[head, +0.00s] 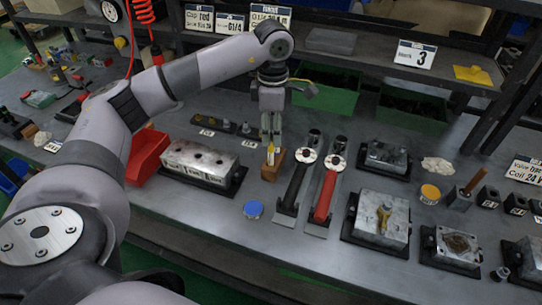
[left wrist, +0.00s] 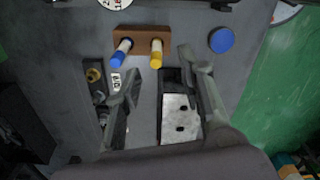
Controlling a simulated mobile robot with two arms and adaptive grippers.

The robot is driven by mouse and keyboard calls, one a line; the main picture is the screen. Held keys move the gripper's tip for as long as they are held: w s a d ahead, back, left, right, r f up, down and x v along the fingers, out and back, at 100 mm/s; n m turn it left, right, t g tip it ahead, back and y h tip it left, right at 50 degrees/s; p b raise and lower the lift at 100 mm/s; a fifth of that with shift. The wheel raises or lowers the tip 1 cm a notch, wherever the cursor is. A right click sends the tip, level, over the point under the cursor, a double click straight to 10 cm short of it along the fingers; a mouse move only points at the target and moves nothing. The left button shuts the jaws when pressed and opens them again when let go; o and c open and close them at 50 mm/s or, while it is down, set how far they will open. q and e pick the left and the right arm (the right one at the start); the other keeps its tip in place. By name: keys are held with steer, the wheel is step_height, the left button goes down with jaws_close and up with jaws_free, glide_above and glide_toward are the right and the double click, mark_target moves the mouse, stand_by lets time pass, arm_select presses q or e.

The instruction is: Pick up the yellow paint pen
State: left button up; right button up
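The yellow paint pen (left wrist: 156,53) stands in a brown wooden block (left wrist: 138,35) beside a blue-capped pen (left wrist: 121,52) in the left wrist view. In the head view the yellow pen (head: 270,156) shows just below my left gripper (head: 270,140), against the block (head: 275,168). My left gripper (left wrist: 159,62) is open, with its two fingers apart and pointing at the block. The yellow pen lies in line with the gap between the fingertips, and nothing is held. I cannot tell how far the tips are from it. My right gripper is not in view.
A blue disc (head: 253,209) lies in front of the block. Black and red-handled tools (head: 326,190) lie to the right. A metal valve block (head: 200,160) and a red bin (head: 147,157) stand to the left. Bare table lies around the blue disc.

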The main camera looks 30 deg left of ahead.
mark_target(271, 148)
arm_select(q)
step_height(271, 148, down, 2)
steer(key=shift+f, duration=0.1)
steer(key=f+p, duration=0.1)
steer(key=f, duration=0.1)
steer(key=a+f, duration=0.1)
steer(key=f, duration=0.1)
steer(key=shift+w+f+p, duration=0.1)
steer(key=shift+w+p, duration=0.05)
steer(key=shift+p, duration=0.2)
steer(key=shift+f, duration=0.35)
steer(key=shift+d, duration=0.1)
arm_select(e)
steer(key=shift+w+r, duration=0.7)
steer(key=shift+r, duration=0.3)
arm_select(q)
steer(key=shift+c, duration=0.2)
jaws_close()
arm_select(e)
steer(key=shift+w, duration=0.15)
